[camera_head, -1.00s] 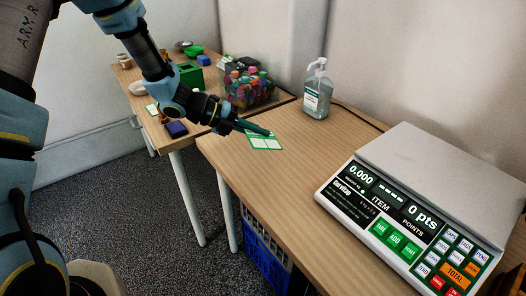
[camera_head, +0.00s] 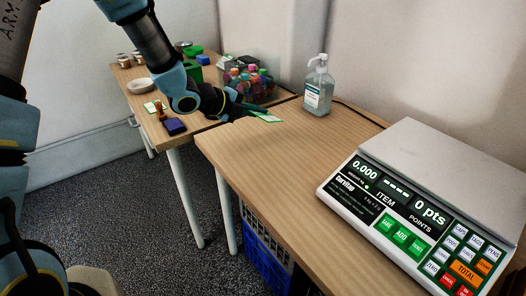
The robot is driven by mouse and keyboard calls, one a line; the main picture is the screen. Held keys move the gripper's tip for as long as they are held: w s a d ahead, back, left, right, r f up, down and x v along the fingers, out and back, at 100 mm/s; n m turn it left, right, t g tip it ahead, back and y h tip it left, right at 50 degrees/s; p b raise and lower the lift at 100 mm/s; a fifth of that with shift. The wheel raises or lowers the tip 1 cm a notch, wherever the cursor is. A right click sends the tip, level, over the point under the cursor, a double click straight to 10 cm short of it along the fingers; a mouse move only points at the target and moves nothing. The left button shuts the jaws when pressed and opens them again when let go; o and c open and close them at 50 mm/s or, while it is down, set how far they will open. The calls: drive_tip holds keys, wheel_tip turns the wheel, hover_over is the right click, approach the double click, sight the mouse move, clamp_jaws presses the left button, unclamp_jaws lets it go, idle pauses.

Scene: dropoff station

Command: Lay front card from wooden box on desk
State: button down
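A green-edged white card (camera_head: 264,117) is at the tip of my gripper (camera_head: 252,112), seen nearly edge-on above the back left of the near desk (camera_head: 270,165). My gripper appears shut on the card's near edge. The fingers are dark and small, so their exact grip is hard to see. The card looks apart from the desk, but the gap is hard to judge. No wooden box can be made out clearly; my arm covers part of the far table.
A large scale (camera_head: 420,215) fills the right side. A tub of colourful items (camera_head: 250,82), a blue block (camera_head: 175,126) and a white bowl (camera_head: 141,86) are on the far table (camera_head: 202,124). The desk's middle is clear.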

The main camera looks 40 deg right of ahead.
sight(258, 142)
wheel_tip(258, 142, down, 7)
drive_tip(key=b, duration=0.4)
drive_tip(key=shift+b, duration=0.3)
drive_tip(key=c, duration=1.2)
unclamp_jaws()
drive_tip(key=shift+c, duration=0.2)
drive_tip(key=p+v, duration=0.4)
drive_tip(key=v, duration=0.3)
drive_tip(key=shift+w+r, duration=0.1)
drive_tip(key=shift+a+r, duration=0.1)
drive_tip(key=shift+a, duration=0.35)
